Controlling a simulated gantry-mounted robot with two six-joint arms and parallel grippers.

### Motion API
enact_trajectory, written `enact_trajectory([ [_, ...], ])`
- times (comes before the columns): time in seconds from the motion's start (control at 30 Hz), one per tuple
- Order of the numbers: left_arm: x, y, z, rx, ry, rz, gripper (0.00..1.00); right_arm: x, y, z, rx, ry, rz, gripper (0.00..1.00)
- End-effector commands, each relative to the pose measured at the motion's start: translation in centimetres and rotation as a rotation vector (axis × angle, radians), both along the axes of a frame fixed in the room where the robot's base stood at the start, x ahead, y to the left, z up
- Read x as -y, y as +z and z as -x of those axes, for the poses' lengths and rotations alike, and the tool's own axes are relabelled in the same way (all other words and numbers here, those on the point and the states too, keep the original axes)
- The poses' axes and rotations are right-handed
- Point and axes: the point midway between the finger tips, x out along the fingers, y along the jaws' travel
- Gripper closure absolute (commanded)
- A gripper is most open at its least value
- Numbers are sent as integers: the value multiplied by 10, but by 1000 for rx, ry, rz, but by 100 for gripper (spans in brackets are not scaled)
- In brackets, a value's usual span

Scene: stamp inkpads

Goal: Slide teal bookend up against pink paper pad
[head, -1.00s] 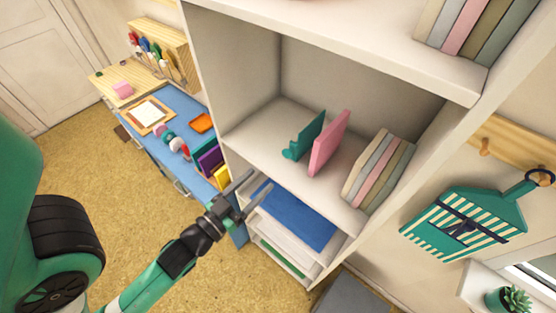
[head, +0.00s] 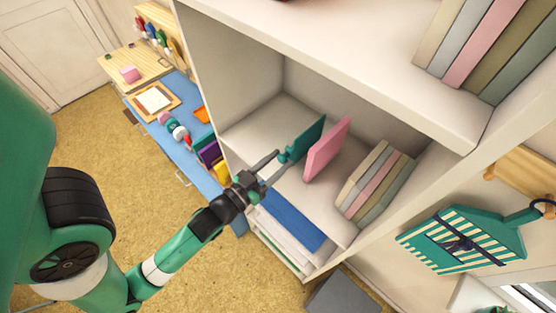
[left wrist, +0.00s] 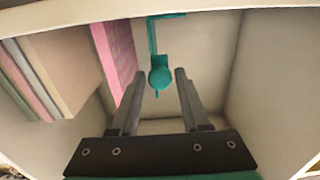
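The teal bookend (head: 306,138) stands on the middle shelf, just left of the upright pink paper pad (head: 327,150), with a narrow gap between them in the head view. My left gripper (head: 282,161) is at the shelf's front edge, its fingertips by the bookend's near end. In the left wrist view, the open fingers (left wrist: 160,76) lie either side of the bookend's round knob (left wrist: 160,79), apart from it. The pink pad (left wrist: 114,50) is left of the fingers there. My right gripper is not in view.
A row of leaning books (head: 376,182) stands right of the pink pad. The shelf's left wall (head: 232,70) rises left of the bookend. Below is a compartment with a blue stack (head: 292,222). A blue desk (head: 180,95) with several items stands at left.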

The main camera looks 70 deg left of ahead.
Motion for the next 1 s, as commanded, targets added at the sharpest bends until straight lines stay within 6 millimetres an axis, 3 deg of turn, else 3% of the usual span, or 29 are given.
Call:
enact_trajectory([
  [0.03,0,0,0,0,0,0,64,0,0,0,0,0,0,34],
  [0.23,0,0,0,0,0,0,100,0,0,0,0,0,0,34],
  [1.0,0,0,0,1,0,0,100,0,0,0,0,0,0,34],
])
